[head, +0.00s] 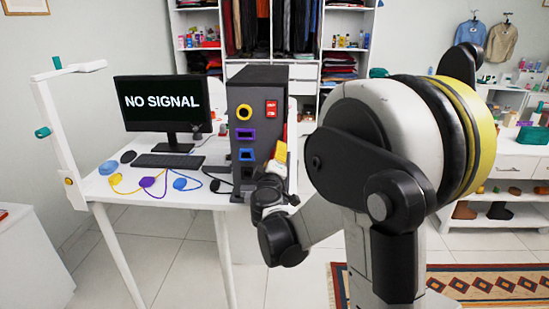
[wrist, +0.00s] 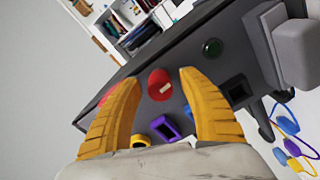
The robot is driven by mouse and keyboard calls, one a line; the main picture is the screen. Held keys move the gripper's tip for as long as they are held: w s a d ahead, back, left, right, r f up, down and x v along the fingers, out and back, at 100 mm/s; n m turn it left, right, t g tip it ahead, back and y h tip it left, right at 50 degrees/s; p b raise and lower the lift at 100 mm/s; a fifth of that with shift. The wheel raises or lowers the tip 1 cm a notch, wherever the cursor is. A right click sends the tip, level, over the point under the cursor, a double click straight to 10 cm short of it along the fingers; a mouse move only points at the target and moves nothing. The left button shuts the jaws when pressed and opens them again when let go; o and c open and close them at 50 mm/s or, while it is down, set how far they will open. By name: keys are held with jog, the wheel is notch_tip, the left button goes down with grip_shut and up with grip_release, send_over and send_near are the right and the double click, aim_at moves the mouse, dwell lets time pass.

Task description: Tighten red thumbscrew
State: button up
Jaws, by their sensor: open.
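The red thumbscrew (wrist: 160,84) is a round red knob with a pale mark on the dark computer tower (wrist: 187,50). In the wrist view it lies between the tips of my gripper (wrist: 159,77). The two yellow fingers are open, one on each side of it, with gaps visible. I cannot tell how far the fingertips are from the panel. In the head view the tower (head: 258,76) stands on the desk, and my gripper (head: 281,149) is at its right side.
A dark green knob (wrist: 212,47) is on the tower beyond the right finger. Another red part (wrist: 107,94) is partly hidden by the left finger. A monitor (head: 161,103), a keyboard (head: 169,161) and loose coloured plugs (head: 147,182) with cables are on the white desk (head: 215,148).

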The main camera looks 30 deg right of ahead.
jog(key=n, duration=0.5)
jog(key=shift+n, duration=0.4)
jog(key=n, duration=0.5)
jog(key=shift+n+b, duration=0.3)
jog(key=shift+b, duration=0.1)
jog(key=shift+c, duration=0.2)
grip_shut()
